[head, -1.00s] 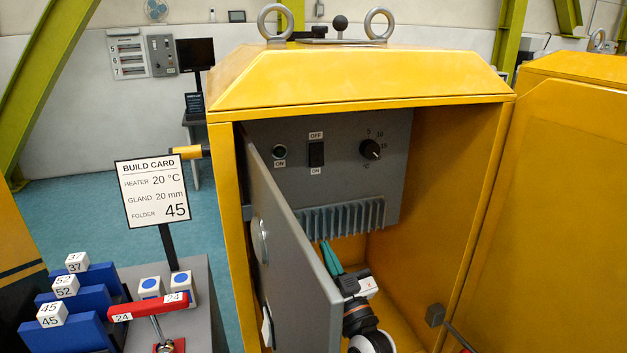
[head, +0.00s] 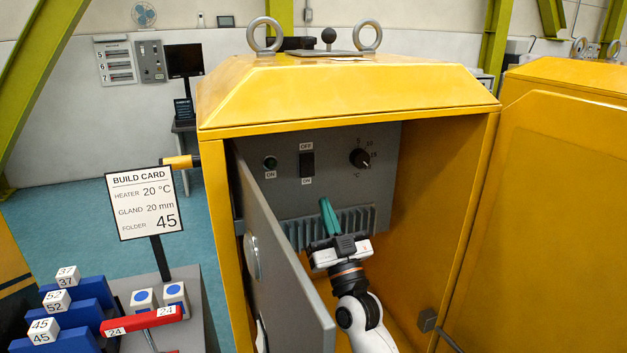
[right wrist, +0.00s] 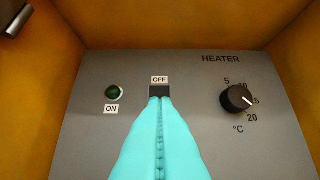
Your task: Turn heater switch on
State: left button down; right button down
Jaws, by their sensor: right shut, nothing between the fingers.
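The grey heater panel (head: 345,190) is at the back inside the yellow cabinet. Its black rocker switch (head: 307,165) has OFF above and ON below; in the right wrist view the top of the switch (right wrist: 160,91) shows, and my fingers hide the rest. A dark green lamp (head: 270,163) labelled ON is left of the switch. A black temperature knob (head: 360,158) is to the right. My right gripper (head: 325,202) has teal fingers, shut and empty, pointing up just below the switch; contact cannot be told. The fingers also fill the lower middle of the right wrist view (right wrist: 162,100).
The grey inner door (head: 270,240) stands partly open left of my right arm. The yellow outer door (head: 555,210) is swung open to the right. A build card (head: 145,203) reads heater 20 °C. A finned heater (head: 360,217) lies below the panel.

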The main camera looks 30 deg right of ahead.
aim_at(308, 169)
jog(key=w, duration=0.2)
jog(key=w+d+r+p, duration=0.1)
jog(key=w, duration=0.1)
jog(key=w+r, duration=0.1)
jog(key=w, duration=0.1)
jog(key=shift+w+d+r+p, duration=0.2)
jog(key=shift+d+p, duration=0.05)
jog(key=shift+p, duration=0.1)
jog(key=shift+w+d+f, duration=0.1)
jog(key=shift+w+f, duration=0.05)
jog(key=shift+w, duration=0.3)
